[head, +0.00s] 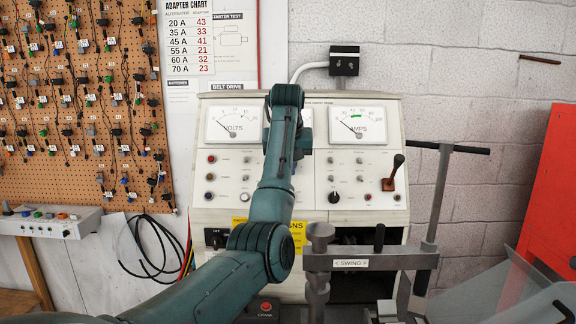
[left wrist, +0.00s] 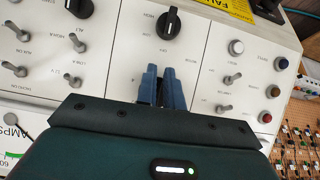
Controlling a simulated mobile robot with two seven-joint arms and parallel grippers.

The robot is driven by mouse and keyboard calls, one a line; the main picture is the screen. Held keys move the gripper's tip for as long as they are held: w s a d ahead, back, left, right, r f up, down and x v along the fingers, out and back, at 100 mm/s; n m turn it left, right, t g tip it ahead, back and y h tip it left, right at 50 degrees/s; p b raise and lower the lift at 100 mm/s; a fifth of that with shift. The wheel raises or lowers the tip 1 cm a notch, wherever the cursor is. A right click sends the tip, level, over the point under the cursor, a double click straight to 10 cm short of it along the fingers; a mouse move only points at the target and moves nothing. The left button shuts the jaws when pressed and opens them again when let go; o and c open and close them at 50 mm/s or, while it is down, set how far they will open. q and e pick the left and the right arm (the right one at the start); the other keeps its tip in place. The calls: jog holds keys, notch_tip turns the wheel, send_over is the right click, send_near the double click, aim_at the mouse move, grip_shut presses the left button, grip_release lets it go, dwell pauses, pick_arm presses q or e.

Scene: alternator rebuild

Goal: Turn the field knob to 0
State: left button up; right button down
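My left gripper (left wrist: 161,75) shows in the left wrist view, its two blue fingers close together and pointing at the white panel. Something dark shows in the narrow gap between them; I cannot tell whether it is a knob they hold. A black pointer knob (left wrist: 170,22) stands just beyond the fingertips, apart from them, with small labels around it. Another black knob (left wrist: 80,8) is at the upper left; in the head view a black knob (head: 334,197) shows right of my arm. No readable label says which is the field knob.
The test bench (head: 376,190) carries a volts meter (head: 233,125) and an amps meter (head: 357,126). Toggle switches (left wrist: 78,42) and coloured buttons (left wrist: 272,90) flank the gripper. A metal swing arm (head: 370,262) stands in front.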

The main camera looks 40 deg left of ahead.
pick_arm(q)
jog(key=o, duration=0.3)
jog(key=shift+w+a+r, duration=0.1)
jog(key=shift+a+r, duration=0.1)
jog(key=shift+r, duration=0.35)
jog(key=o, duration=0.3)
jog(key=shift+d+r, duration=0.1)
jog(key=shift+r, duration=0.3)
jog(key=shift+o, duration=1.1)
jog(key=d+b+v, duration=0.1)
jog(key=v, duration=1)
jog(key=shift+s, duration=0.5)
